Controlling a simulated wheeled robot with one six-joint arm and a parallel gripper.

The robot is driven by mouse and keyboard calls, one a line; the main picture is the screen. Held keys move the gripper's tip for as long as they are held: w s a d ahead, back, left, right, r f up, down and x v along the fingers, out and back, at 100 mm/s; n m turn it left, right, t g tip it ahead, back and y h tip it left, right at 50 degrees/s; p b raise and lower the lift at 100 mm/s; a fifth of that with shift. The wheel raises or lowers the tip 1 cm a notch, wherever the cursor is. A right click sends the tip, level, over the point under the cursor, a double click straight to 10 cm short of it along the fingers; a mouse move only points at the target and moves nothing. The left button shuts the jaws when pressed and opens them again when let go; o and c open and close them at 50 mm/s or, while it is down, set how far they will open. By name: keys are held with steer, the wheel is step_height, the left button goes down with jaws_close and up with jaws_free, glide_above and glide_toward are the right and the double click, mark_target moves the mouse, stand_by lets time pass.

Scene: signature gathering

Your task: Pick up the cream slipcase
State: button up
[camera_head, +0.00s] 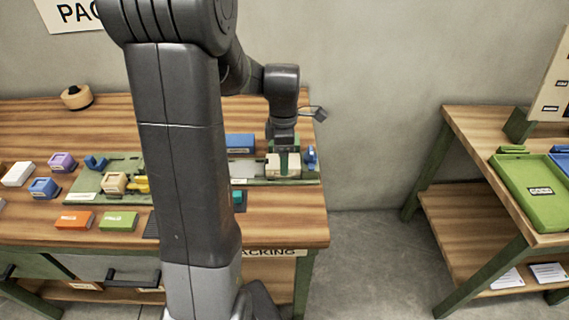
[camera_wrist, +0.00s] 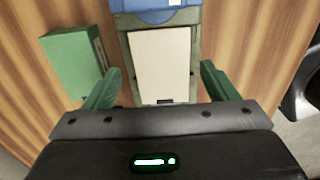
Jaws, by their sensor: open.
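The cream slipcase (camera_wrist: 163,55) lies in a narrow green holder, seen from above in the wrist view. In the head view the cream slipcase (camera_head: 273,170) shows at the right part of the wooden bench, partly covered by my gripper (camera_head: 286,161). In the wrist view my gripper (camera_wrist: 160,70) is open, with one green finger on each side of the slipcase and space between. I cannot tell how far down the fingers reach.
A blue part (camera_wrist: 160,10) sits at the holder's far end, and a green box (camera_wrist: 75,62) lies left of it. On the bench are a blue box (camera_head: 240,143), an orange box (camera_head: 75,220) and a lime box (camera_head: 118,221). A second table holds a green tray (camera_head: 530,187).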

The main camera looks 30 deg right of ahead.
steer(key=shift+s+f, duration=0.15)
steer(key=shift+f, duration=0.85)
steer(key=c, duration=1.1)
steer(key=shift+o, duration=0.2)
steer(key=shift+r, duration=0.1)
